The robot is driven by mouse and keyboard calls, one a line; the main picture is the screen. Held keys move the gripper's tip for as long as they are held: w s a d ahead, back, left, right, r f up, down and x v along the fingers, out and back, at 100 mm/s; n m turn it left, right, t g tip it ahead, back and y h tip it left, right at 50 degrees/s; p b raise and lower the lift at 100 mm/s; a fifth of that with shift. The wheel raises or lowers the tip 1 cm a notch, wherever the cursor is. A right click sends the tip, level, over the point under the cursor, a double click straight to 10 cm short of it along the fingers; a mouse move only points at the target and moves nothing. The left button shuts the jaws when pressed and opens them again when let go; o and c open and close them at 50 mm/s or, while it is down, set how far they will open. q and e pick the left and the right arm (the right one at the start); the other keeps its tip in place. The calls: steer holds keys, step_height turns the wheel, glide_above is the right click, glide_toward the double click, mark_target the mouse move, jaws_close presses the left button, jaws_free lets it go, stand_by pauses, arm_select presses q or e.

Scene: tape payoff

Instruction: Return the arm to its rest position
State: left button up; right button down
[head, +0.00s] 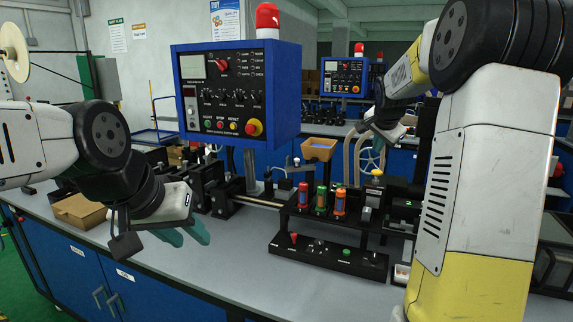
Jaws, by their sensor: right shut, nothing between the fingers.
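My left arm comes in from the left, and its gripper (126,240) hangs low over the left part of the bench. One dark finger shows below the pale gripper body, so I cannot tell whether the jaws are open or shut. My right arm comes in from the upper right and fills much of that side.
A blue control panel (236,94) with a red beacon stands between the arms. A black rack with red, green and orange cylinders (340,203) and a black button box (328,256) sit on the bench (215,272). Teal gloves (196,231) and a cardboard box (79,211) lie near my left gripper.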

steer(key=s+a+f+n+y, duration=0.1)
steer(key=s+a+n, duration=0.3)
steer(key=s, duration=0.8)
steer(key=s+a+f+n+g+y, duration=0.1)
steer(key=s+a+n, duration=0.3)
steer(key=s+a, duration=0.4)
steer(key=s+a+f+n+g+y, duration=0.1)
steer(key=s+a+n, duration=0.3)
steer(key=s, duration=1.2)
steer(key=a+f+y, duration=0.1)
steer(key=a, duration=0.1)
steer(key=shift+s+a+f+y, duration=0.15)
steer(key=shift+a+f+y, duration=0.1)
steer(key=shift+a+y, duration=0.1)
